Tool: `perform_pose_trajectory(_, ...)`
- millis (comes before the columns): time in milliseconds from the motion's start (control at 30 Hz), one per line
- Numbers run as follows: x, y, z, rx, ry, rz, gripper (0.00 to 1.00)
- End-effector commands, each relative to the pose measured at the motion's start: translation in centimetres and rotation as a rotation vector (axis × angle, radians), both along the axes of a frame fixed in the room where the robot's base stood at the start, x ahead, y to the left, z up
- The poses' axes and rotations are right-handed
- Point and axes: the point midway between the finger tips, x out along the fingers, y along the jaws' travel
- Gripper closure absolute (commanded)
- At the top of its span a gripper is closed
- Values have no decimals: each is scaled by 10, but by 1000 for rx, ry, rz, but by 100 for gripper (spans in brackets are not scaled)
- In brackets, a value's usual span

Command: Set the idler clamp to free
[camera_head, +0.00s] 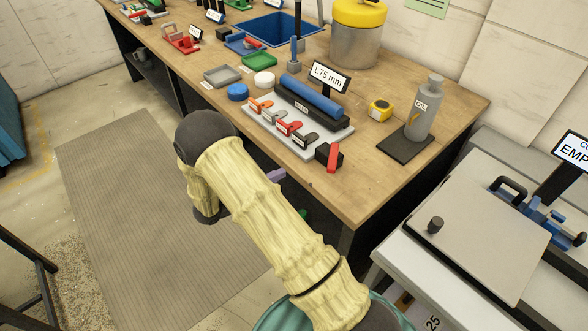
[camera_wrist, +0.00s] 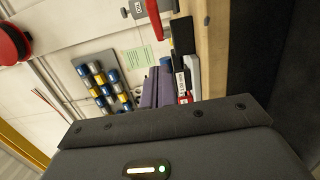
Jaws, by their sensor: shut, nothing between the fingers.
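A black block with a red lever (camera_head: 333,157) stands at the near end of the bench fixture. I cannot tell for sure whether it is the idler clamp. The fixture's light base (camera_head: 262,122) carries a row of small orange, red and dark levers (camera_head: 288,126) and a blue roller (camera_head: 311,94) on a black bed. In the wrist view, a red bar (camera_wrist: 154,20) at the top and the bed's dark end (camera_wrist: 182,35) show, the scene turned sideways. My gripper's dark housing (camera_wrist: 165,150) fills the bottom of the wrist view; its fingers are hidden. It is apart from the fixture.
A "1.75 mm" sign (camera_head: 329,76) stands behind the fixture. An oil bottle (camera_head: 421,107) on a dark pad and a yellow tape measure (camera_head: 380,110) are to its right. Small dishes and a blue tray (camera_head: 277,27) lie farther left. A grey-topped unit (camera_head: 480,225) stands at right.

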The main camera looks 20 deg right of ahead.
Motion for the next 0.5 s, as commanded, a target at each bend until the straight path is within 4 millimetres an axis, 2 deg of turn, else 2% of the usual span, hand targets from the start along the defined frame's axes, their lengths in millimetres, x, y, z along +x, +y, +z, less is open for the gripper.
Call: perform_pose_trajectory(500,18,-94,3,-1,2,-18,100)
